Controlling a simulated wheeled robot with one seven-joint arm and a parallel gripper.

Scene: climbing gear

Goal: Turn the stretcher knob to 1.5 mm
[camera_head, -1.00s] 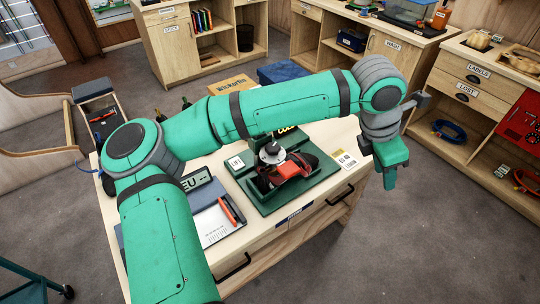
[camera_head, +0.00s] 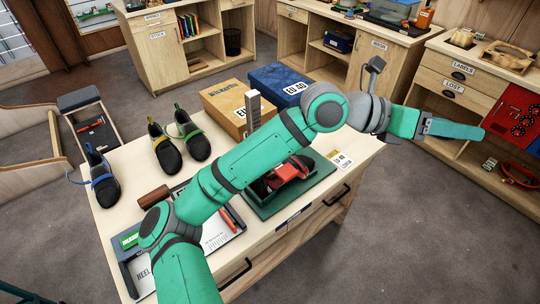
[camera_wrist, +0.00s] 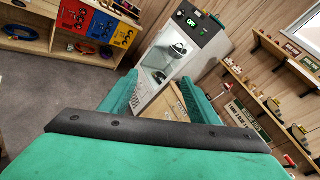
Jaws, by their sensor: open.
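The stretcher's green base (camera_head: 311,188) sits on the near workbench, with a red and dark shoe-like part (camera_head: 292,170) on it. My arm passes in front of the stretcher, and its knob is hidden. A grey upright post (camera_head: 253,108) rises behind my arm; I cannot tell whether it belongs to the stretcher. My gripper (camera_head: 478,131) is stretched out to the right, well clear of the stretcher and bench. In the wrist view my gripper (camera_wrist: 157,98) has its two green fingers apart with nothing held between them. The stretcher is not in the wrist view.
Several dark shoes (camera_head: 164,147) stand at the bench's left. A tan box (camera_head: 232,104) and a blue box (camera_head: 280,84) are at its back. Drawer cabinets (camera_head: 440,85) stand at right. The wrist view shows a white-framed machine (camera_wrist: 166,60) and wall shelves (camera_wrist: 265,100).

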